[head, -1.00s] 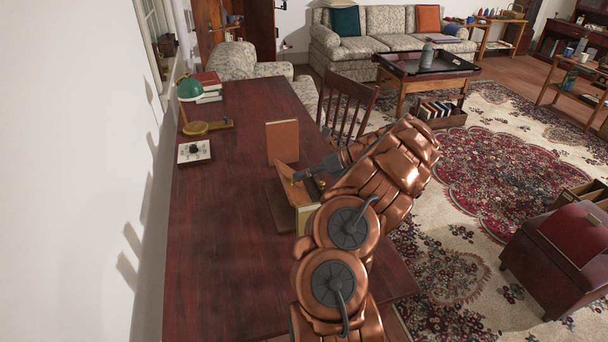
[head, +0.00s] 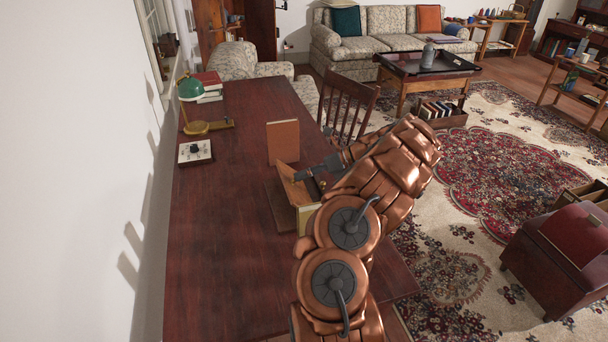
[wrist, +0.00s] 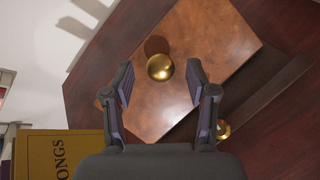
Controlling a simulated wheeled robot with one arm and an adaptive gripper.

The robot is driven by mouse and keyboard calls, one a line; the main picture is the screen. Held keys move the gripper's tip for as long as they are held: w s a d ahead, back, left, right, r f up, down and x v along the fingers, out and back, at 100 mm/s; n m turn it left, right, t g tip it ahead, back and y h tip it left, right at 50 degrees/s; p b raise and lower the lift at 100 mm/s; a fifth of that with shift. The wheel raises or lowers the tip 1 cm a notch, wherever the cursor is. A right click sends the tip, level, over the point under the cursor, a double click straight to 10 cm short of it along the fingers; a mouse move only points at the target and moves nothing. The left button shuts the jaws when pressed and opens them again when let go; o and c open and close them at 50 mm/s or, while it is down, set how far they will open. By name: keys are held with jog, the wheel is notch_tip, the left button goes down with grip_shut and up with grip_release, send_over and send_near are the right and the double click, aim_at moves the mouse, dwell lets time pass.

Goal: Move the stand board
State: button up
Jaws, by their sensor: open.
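The stand board, a brown wooden panel (wrist: 205,50), fills the middle of the wrist view and has a round brass knob (wrist: 160,67) on it. In the head view the tilted board (head: 290,184) shows on the desk, partly hidden by my arm. My gripper (wrist: 160,85) is open, with one finger on each side of the knob in the picture. I cannot tell whether the fingers touch the board. In the head view my gripper (head: 308,173) is at the board's upper right edge.
A yellow book (wrist: 55,155) stands close at lower left in the wrist view. On the dark red desk (head: 225,255), an upright brown panel (head: 283,142) stands behind the board. The near desk is clear.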

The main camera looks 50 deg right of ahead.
jog(key=v, duration=1.1)
jog(key=shift+s+d+r, duration=0.15)
jog(key=shift+s+d, duration=0.05)
jog(key=shift+d, duration=0.05)
